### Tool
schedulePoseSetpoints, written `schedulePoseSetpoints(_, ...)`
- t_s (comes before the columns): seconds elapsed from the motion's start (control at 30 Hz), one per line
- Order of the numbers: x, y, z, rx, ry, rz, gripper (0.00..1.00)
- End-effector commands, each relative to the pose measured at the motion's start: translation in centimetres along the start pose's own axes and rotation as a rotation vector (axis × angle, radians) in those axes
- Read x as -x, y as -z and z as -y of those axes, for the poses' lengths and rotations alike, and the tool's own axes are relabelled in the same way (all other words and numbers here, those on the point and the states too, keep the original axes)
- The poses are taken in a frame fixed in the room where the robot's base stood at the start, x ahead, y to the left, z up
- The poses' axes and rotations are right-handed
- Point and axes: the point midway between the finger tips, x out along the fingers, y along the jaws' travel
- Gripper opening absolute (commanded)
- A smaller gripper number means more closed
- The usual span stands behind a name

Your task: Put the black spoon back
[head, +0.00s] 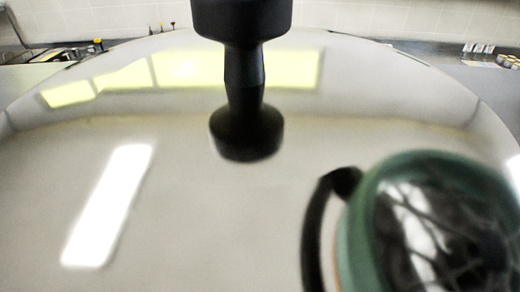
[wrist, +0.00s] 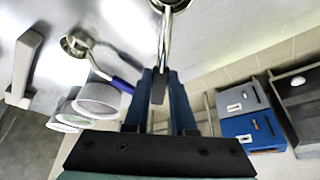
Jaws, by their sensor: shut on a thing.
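The black spoon (wrist: 165,35) is in the wrist view, a metal shaft with a dark grip end. My gripper (wrist: 160,78) is shut on that dark end between its two blue-black fingers. The shaft runs from the fingers to the top edge, where the spoon's round metal head is partly cut off. In the head view I cannot make out the spoon or the gripper's fingers.
In the wrist view, a blue-handled metal utensil (wrist: 98,65) lies left of the spoon, near white cups (wrist: 97,97). A pale handle (wrist: 25,60) is far left. Blue and grey boxes (wrist: 250,127) stand right. A large shiny surface (head: 200,200) fills the head view.

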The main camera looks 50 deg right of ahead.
Motion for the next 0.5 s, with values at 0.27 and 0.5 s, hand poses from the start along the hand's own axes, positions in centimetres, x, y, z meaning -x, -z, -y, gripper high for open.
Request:
schedulePoseSetpoints(0.27, -3.2, -1.4, 0.0, 0.0, -0.002, 0.0, 0.0)
schedulePoseSetpoints(0.5, -4.2, -1.8, 0.0, -0.001, 0.001, -0.001, 0.0)
